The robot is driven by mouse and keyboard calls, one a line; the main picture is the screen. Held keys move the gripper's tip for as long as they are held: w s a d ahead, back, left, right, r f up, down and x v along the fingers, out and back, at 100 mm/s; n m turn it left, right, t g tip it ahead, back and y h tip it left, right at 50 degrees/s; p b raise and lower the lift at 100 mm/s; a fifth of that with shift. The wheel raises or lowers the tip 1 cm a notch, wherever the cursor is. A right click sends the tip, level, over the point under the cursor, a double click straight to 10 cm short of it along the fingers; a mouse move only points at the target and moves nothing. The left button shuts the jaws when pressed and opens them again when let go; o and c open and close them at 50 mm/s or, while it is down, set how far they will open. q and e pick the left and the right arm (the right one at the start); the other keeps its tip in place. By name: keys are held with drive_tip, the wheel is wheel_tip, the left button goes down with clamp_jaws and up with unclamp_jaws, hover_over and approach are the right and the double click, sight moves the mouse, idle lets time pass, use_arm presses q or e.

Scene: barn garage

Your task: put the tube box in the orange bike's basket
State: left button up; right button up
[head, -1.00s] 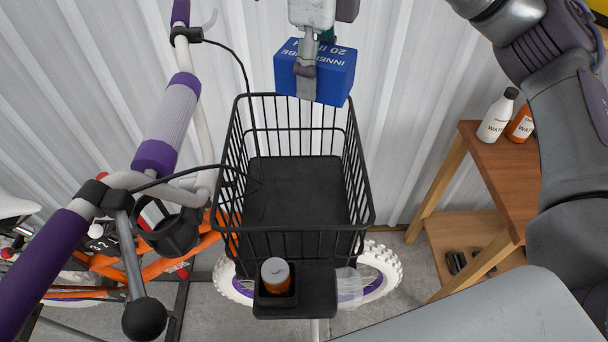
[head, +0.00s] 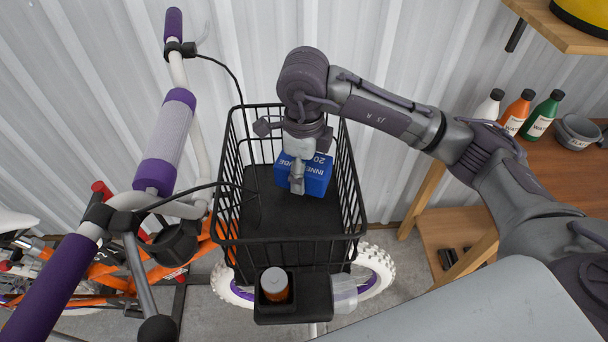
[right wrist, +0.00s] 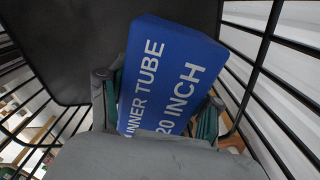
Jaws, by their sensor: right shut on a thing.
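The blue tube box (head: 313,178), printed "INNER TUBE 20 INCH", is inside the far part of the black wire basket (head: 290,240) on the orange bike (head: 108,272). My right gripper (head: 297,182) is shut on the box from above. In the right wrist view the box (right wrist: 170,78) sits between the two fingers (right wrist: 158,112), with the basket's dark floor (right wrist: 90,40) behind it. I cannot tell whether the box touches the basket floor. My left gripper is not in view.
Purple-gripped handlebars (head: 165,140) rise at the left. A wooden bench (head: 560,160) with several bottles and a grey bowl (head: 577,131) is at the right. The near basket floor is clear.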

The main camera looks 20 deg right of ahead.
wheel_tip(320, 180, down, 3)
drive_tip(key=shift+r+p, duration=0.1)
drive_tip(key=shift+p, duration=0.2)
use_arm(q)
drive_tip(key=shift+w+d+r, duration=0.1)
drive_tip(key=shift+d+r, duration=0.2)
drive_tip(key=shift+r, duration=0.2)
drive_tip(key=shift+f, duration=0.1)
use_arm(e)
drive_tip(key=shift+f+b, duration=0.25)
drive_tip(key=shift+b, duration=0.05)
drive_tip(key=o, duration=1.4)
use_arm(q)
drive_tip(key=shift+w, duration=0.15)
use_arm(e)
drive_tip(key=shift+r, duration=0.1)
